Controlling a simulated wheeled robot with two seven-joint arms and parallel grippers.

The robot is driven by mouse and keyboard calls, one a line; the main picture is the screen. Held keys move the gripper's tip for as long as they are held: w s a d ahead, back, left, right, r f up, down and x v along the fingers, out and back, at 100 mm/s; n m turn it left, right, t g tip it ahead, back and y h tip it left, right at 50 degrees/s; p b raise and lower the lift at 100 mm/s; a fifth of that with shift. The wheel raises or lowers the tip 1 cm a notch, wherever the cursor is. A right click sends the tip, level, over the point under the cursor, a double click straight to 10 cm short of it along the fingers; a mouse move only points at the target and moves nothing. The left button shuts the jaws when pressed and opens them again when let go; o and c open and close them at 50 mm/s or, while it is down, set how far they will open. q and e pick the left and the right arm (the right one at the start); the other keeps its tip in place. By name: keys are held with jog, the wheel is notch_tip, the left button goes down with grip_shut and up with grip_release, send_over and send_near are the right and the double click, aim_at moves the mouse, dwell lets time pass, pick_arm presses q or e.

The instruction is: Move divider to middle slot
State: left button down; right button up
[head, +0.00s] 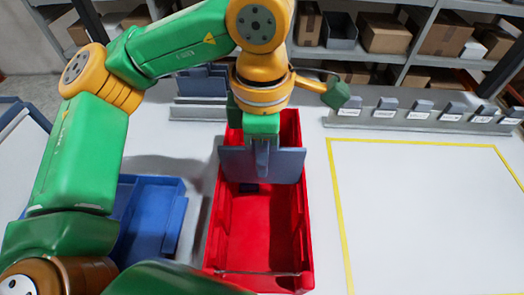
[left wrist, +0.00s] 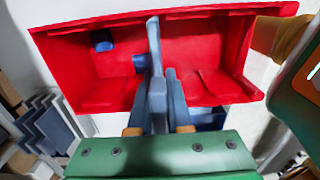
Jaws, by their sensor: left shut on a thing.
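The divider (head: 287,165) is a flat blue-grey plate. My left gripper (head: 262,158) is shut on its upper middle and holds it crosswise over the far half of the red bin (head: 306,215). In the left wrist view, the divider (left wrist: 154,60) shows edge-on between the gripper's fingers (left wrist: 158,105), with the red bin (left wrist: 205,50) behind it. I cannot tell whether its lower edge sits in a slot or hangs free. The bin's far part is partly hidden by the arm and divider. My right gripper is not in view.
More grey plates (head: 203,85) stand in a rack behind. A row of labelled dispensers (head: 420,112) is at the back right. The yellow-outlined area (head: 430,205) is clear.

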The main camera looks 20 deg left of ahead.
aim_at(262, 182)
pick_arm(q)
jog(key=shift+f+b, duration=3.6)
jog(key=shift+f, duration=0.65)
jog(key=c, duration=0.8)
grip_release()
jog(key=shift+o, duration=0.2)
notch_tip(262, 182, up, 7)
jog(key=shift+r+p, duration=0.15)
jog(key=shift+p, duration=0.6)
